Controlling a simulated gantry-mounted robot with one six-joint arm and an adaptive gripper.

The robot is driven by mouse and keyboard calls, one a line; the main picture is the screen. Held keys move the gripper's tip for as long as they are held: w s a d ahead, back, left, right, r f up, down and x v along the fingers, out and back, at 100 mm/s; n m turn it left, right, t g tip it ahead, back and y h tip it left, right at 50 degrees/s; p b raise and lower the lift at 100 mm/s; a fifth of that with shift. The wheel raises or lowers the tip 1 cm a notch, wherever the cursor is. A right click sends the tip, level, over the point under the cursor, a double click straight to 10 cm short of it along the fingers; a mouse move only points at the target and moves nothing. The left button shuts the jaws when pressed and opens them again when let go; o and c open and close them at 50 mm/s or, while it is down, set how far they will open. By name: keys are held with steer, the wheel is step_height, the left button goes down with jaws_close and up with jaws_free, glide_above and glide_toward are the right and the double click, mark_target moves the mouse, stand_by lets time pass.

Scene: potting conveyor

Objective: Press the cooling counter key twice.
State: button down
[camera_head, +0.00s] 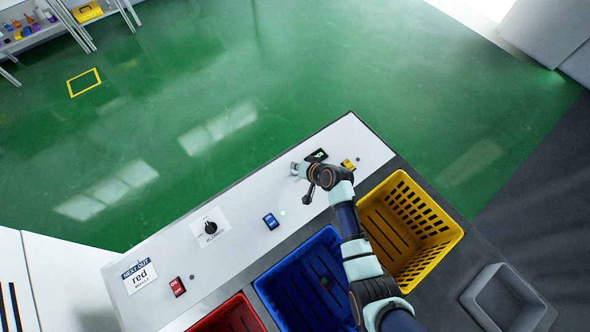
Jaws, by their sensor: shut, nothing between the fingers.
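My gripper (297,171) is shut and empty over the upper right part of the white control panel (250,199). The key labels are too small to read, so I cannot tell which is the cooling counter key. Whether my fingertips touch the panel is unclear.
A black rotary knob (210,228) and a "NEXT OUT red" sign (139,275) are farther left on the panel. Red (241,302), blue (265,285) and yellow (454,237) crates stand in front of it, with my arm above them. A grey tray (470,297) is at right.

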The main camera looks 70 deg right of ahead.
steer(key=shift+f+b, duration=0.3)
steer(key=shift+f, duration=0.1)
steer(key=shift+f+b, duration=0.35)
steer(key=shift+f, duration=0.15)
stand_by(0.4)
steer(key=shift+r, duration=0.1)
steer(key=shift+r+p, duration=0.75)
steer(key=shift+p, duration=0.1)
steer(key=shift+r, duration=0.1)
step_height(320, 180, up, 5)
steer(key=p, duration=0.4)
steer(key=shift+p, duration=0.4)
stand_by(1.3)
